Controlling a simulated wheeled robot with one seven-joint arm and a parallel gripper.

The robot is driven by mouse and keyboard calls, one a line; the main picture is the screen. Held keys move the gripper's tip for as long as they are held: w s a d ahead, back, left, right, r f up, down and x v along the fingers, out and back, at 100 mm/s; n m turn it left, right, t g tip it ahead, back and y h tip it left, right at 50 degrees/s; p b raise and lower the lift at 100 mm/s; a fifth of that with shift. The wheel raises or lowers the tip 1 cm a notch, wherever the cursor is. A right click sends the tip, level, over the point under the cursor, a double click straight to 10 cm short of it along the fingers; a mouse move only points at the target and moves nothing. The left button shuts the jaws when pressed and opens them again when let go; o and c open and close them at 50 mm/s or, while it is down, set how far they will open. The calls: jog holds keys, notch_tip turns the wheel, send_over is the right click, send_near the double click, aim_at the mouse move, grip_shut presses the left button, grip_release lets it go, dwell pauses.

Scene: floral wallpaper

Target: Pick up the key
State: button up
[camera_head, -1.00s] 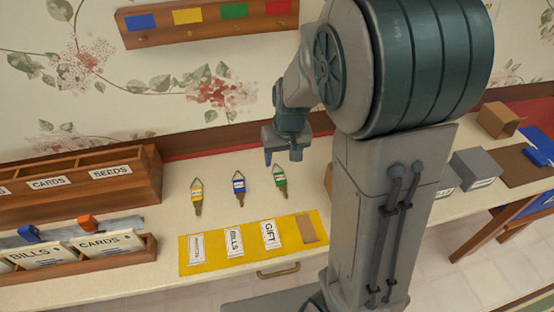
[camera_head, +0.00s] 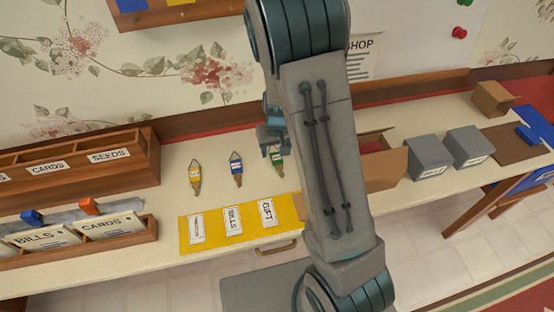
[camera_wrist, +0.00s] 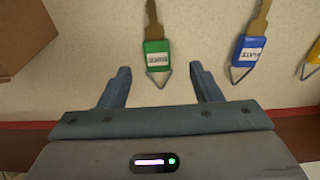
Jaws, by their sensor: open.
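Three keys with coloured tags lie in a row on the counter: a yellow-tagged key (camera_head: 195,177), a blue-tagged key (camera_head: 237,169) and a green-tagged key (camera_head: 277,161). My gripper (camera_head: 275,140) is just behind the green-tagged key in the head view, partly hidden by my arm. In the wrist view my gripper (camera_wrist: 160,80) is open and empty. The green-tagged key (camera_wrist: 156,54) lies ahead between the fingertips, its wire loop toward the gripper. The blue-tagged key (camera_wrist: 248,50) is to the right of the fingers. The yellow tag (camera_wrist: 314,54) shows at the right edge.
A yellow mat (camera_head: 188,252) with labelled cards lies in front of the keys. Wooden sorters (camera_head: 140,165) stand at left. An open cardboard box (camera_head: 384,165) and grey boxes (camera_head: 428,155) stand to the right. The wall is close behind the counter.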

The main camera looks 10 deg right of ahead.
aim_at(277, 158)
jog(key=shift+w+d+f+p, duration=0.1)
jog(key=shift+w+f, duration=0.1)
jog(key=shift+f, duration=0.65)
jog(key=shift+w+d+f+p, duration=0.1)
jog(key=shift+w+f, duration=0.05)
jog(key=shift+f, duration=0.65)
jog(key=shift+w+f+p, duration=0.1)
jog(key=shift+w+f, duration=0.1)
jog(key=shift+f, duration=0.65)
jog(key=shift+c, duration=0.4)
jog(key=c, duration=1)
